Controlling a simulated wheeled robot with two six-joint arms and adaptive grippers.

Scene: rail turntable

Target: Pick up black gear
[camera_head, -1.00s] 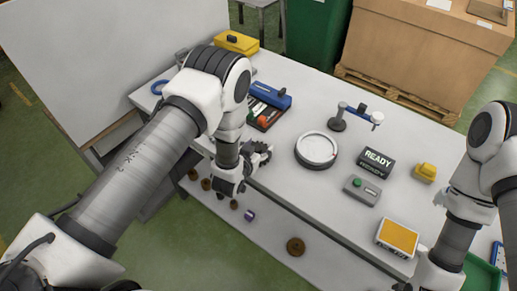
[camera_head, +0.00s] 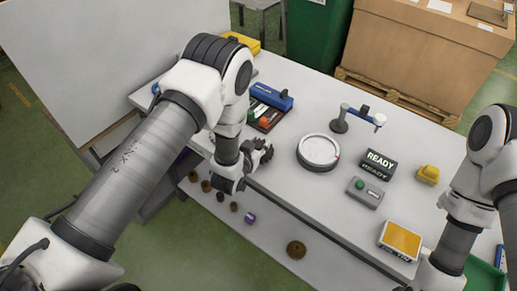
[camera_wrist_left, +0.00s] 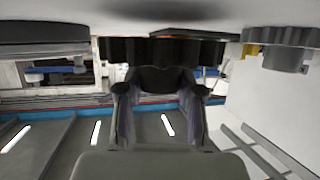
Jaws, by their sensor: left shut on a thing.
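In the head view the gear is hard to tell apart from the dark fingers. A second dark toothed piece (camera_wrist_left: 285,50) shows at the right of the wrist view. My right arm comes in at the right, and its gripper (camera_head: 402,287) barely shows at the bottom edge.
On the table (camera_head: 290,205) are a round white turntable (camera_head: 318,151), a READY display (camera_head: 380,161), a grey button box (camera_head: 365,192), a yellow-topped box (camera_head: 401,240) and a blue tool rack (camera_head: 272,96). Several small brown, dark and purple pieces (camera_head: 249,218) lie on the lower shelf.

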